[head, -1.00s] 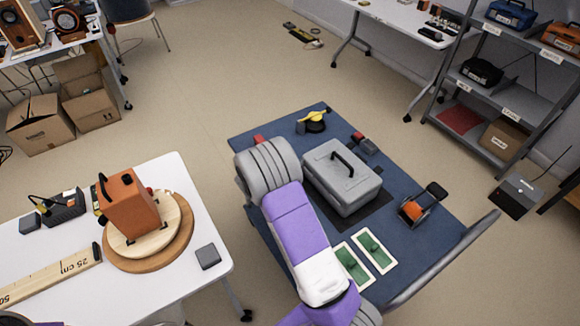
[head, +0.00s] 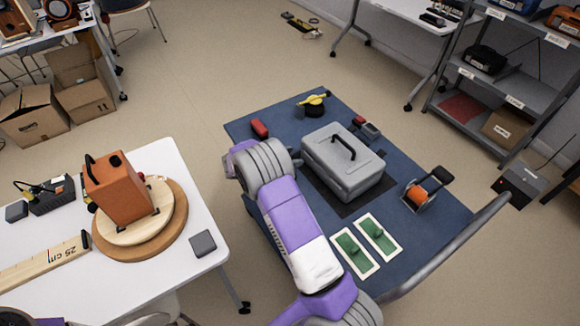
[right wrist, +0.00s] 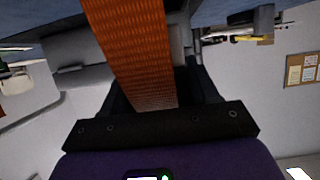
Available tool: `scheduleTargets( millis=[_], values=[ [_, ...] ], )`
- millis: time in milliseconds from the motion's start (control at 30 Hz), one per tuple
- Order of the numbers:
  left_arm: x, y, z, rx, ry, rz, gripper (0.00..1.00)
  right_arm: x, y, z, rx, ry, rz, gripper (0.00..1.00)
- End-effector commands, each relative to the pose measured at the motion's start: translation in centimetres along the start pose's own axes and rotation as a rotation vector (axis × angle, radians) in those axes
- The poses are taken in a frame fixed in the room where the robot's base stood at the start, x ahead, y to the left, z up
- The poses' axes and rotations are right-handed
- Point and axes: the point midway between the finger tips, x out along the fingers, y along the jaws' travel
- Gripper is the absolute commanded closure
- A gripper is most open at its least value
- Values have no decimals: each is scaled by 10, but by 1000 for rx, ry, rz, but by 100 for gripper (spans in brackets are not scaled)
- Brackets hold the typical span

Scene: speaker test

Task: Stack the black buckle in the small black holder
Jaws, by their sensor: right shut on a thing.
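My right arm reaches over the blue cart top (head: 240,130) in the head view, and its wrist hides the gripper there. In the right wrist view my right gripper (right wrist: 158,88) is shut on an orange woven strap (right wrist: 133,45), which runs up between its dark fingers. I cannot make out a black buckle on the strap. A black-framed piece with an orange roll (head: 418,195) stands on the cart's right side. I cannot tell whether it is the small black holder. My left gripper is not in view.
A grey toolbox (head: 343,172) sits mid-cart, with two green cards in pale frames (head: 355,252) before it. A red block (head: 260,128) and a yellow-black piece (head: 313,103) lie at the back. A white table (head: 190,285) with an orange speaker (head: 118,192) stands left.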

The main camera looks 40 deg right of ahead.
Motion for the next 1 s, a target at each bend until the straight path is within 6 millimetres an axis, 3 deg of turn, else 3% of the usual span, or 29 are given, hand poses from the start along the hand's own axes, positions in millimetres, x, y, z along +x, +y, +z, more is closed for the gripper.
scheduleTargets(
  millis=[233,733,767,900,1000],
  values=[
    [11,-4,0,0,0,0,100,13,0,31,-1,1,0,78],
    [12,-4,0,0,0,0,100,16,0,37,0,1,0,78],
    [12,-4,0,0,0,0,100,16,0,38,0,1,0,39],
    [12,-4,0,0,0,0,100,16,0,37,0,1,0,18],
    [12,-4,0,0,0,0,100,16,0,37,0,1,0,15]
  ],
)
